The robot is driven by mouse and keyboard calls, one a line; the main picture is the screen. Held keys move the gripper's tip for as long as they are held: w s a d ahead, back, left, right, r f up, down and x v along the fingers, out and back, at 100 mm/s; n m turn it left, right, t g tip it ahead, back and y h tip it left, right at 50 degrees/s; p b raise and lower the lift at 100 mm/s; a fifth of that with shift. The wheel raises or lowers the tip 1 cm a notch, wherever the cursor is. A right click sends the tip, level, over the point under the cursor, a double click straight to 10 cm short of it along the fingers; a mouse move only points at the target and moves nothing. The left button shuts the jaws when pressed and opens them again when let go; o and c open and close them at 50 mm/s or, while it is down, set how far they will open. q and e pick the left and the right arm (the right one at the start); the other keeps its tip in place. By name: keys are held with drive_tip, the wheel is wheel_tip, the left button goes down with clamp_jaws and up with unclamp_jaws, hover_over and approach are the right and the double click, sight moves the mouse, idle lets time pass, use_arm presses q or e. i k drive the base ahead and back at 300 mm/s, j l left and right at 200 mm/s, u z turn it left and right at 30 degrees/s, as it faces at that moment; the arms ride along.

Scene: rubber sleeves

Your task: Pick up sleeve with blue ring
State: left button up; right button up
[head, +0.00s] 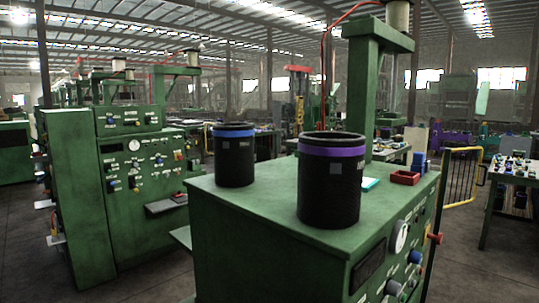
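The sleeve with the blue ring (234,158) is a black upright cylinder with a blue band near its top rim. It stands on the green machine top (270,220), towards the back left. A second, nearer black sleeve with a purple ring (329,190) stands upright to its right, with a gap between the two. Neither of my grippers shows in the head view.
A red tray (405,177) and a light blue flat item (370,183) lie behind the purple-ring sleeve. A green column (362,95) rises at the back. Gauges and knobs stick out of the machine's front. A green control cabinet (135,160) stands left.

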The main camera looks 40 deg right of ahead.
sight(234, 143)
drive_tip(key=i+j+z, duration=0.1)
drive_tip(key=z, duration=0.4)
drive_tip(key=i+j+z, duration=0.2)
drive_tip(key=z, duration=0.3)
drive_tip(key=i+j+z, duration=0.2)
drive_tip(key=z, duration=0.3)
drive_tip(key=j+z, duration=0.45)
drive_tip(key=i+j+z, duration=0.15)
drive_tip(key=z, duration=0.25)
drive_tip(key=i+j+z, duration=0.1)
drive_tip(key=j+z, duration=0.85)
drive_tip(key=j, duration=0.15)
